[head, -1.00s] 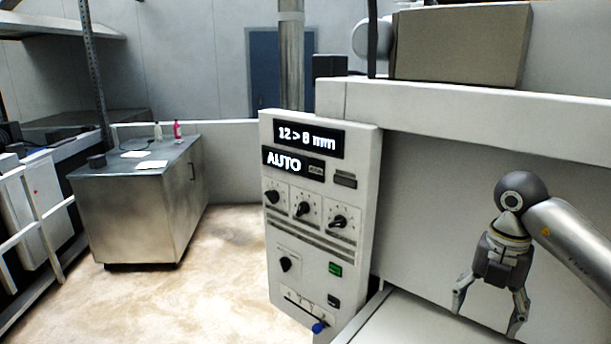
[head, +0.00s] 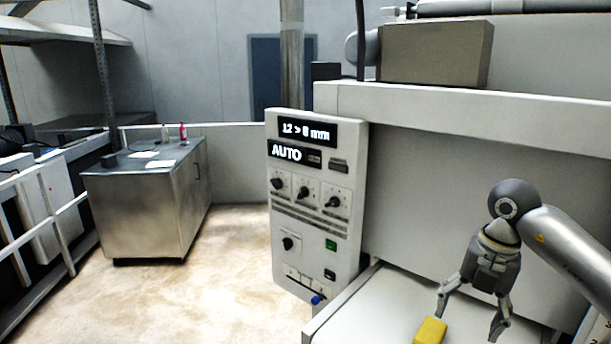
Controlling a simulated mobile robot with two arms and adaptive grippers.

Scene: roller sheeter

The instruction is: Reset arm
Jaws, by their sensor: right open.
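The white control panel (head: 314,215) of the roller sheeter stands at the middle of the head view. Its displays read "12 > 8 mm" and "AUTO", with several black knobs below and a blue-tipped lever (head: 317,299) at the bottom. My right gripper (head: 470,328) comes in from the right and points down over the machine's white bed, right of the panel. Its fingers are spread and nothing is between them. A yellow block (head: 430,331) shows at the bottom edge, just left of the gripper's left fingertip; whether they touch is unclear. My left gripper is not in view.
The machine's white housing (head: 450,110) stands behind my right gripper, with a grey-brown box (head: 436,54) on top. A steel cabinet (head: 147,210) with bottles and papers stands at the left, by white railings (head: 50,215). The floor (head: 220,270) between cabinet and panel is clear.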

